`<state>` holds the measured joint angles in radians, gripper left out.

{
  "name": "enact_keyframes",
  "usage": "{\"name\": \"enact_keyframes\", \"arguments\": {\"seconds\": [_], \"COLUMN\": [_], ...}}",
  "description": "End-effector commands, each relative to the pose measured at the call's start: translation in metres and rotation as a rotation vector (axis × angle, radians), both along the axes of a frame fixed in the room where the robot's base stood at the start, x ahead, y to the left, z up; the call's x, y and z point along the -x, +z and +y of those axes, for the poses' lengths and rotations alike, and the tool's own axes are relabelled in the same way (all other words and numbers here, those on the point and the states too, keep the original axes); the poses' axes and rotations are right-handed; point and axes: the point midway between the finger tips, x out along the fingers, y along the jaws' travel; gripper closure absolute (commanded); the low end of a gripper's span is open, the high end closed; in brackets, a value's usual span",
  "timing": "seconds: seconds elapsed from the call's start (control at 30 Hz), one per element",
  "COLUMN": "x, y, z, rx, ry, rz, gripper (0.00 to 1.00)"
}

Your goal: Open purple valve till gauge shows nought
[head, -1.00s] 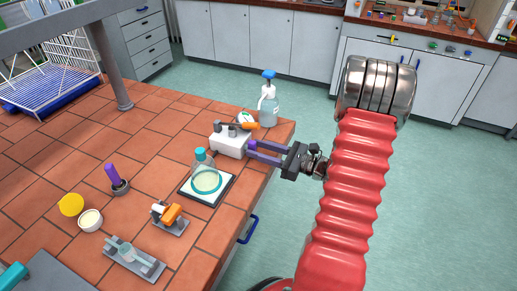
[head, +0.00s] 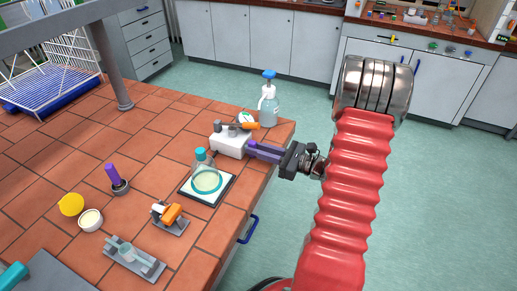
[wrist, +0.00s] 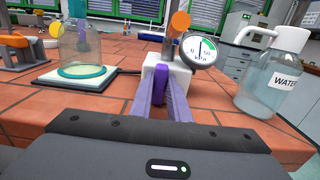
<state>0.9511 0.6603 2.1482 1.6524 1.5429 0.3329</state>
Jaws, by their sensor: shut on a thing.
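The purple valve handle (wrist: 159,88) is on the front of a white block (wrist: 150,72), which stands near the bench corner; the block also shows in the head view (head: 230,145). My gripper (wrist: 160,84) is shut on the purple handle, one finger on each side. In the head view my gripper (head: 254,147) reaches the block from the right, and its fingers hide most of the handle. A round kPa gauge (wrist: 199,50) sits above the block. Its needle stands about upright, between the 0 at left and the 50 at right; I cannot read an exact value.
An orange-handled part (head: 249,126) is on top of the block. A water bottle (head: 268,105) stands close behind it. An orange-topped clamp (head: 172,214) is nearer. Open floor lies right of the bench.

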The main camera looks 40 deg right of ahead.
Motion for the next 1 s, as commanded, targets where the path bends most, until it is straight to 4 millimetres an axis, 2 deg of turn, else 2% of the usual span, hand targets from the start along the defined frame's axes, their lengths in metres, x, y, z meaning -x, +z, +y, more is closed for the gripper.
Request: {"name": "enact_keyframes", "arguments": {"seconds": [0.03, 0.47, 1.0], "x": [-0.0005, -0.0002, 0.0011], "y": [0.0003, 0.0005, -0.0002], "z": [-0.0058, -0.0038, -0.0017], "rx": [0.003, 0.074, 0.442], "ry": [-0.004, -0.010, -0.010], "rz": [-0.002, -0.042, -0.257], "gripper": [1.00, 1.00, 1.00]}}
